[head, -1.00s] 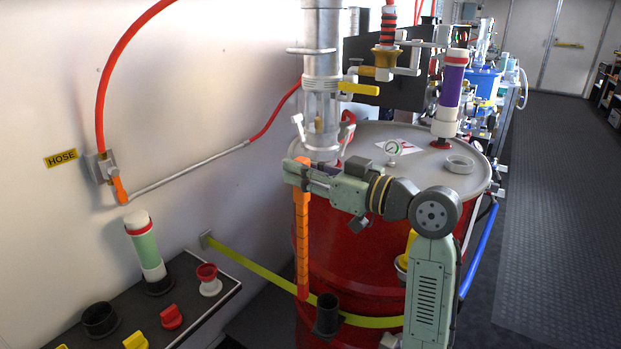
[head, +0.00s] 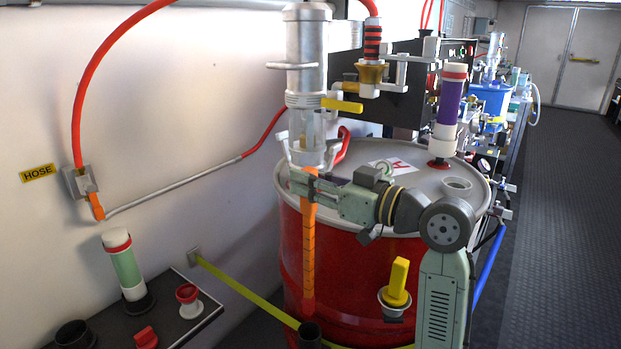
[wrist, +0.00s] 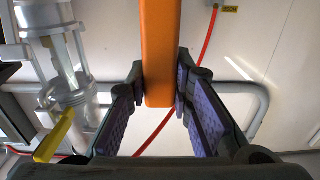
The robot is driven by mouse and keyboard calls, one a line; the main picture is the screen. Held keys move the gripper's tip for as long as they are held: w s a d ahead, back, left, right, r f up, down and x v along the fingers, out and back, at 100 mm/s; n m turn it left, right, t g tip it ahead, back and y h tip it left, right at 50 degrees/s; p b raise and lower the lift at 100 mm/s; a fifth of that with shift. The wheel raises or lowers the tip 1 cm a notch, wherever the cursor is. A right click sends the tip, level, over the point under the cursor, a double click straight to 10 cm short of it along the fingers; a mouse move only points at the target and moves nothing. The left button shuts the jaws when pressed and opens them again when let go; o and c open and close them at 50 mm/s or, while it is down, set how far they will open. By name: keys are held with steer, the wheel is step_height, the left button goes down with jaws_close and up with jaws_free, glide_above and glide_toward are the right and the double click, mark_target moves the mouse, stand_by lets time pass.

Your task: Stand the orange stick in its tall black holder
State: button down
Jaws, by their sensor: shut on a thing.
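The orange stick (head: 309,250) hangs upright from my gripper (head: 306,184), which is shut on it near its top. In the wrist view the stick (wrist: 161,55) sits between the dark finger pads (wrist: 160,98). The tall black holder (head: 310,337) stands at the bottom edge of the head view, and its lower part is cut off. The stick's lower end appears just above the holder's rim and nearly in line with it. Whether they are also in line in depth I cannot tell.
A large red drum (head: 350,265) stands behind the stick. A yellow strap (head: 240,288) runs close to the holder. At lower left, a dark bench (head: 185,320) holds a green-and-white tube (head: 125,265) and knobs.

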mark_target(313, 241)
steer(key=shift+f+b, duration=4.7)
steer(key=shift+f, duration=1.75)
steer(key=c, duration=1.3)
jaws_free()
steer(key=shift+c, duration=0.2)
steer(key=shift+d, duration=0.15)
steer(key=v, duration=1.1)
steer(key=shift+s+d, duration=0.25)
steer(key=shift+d, duration=0.05)
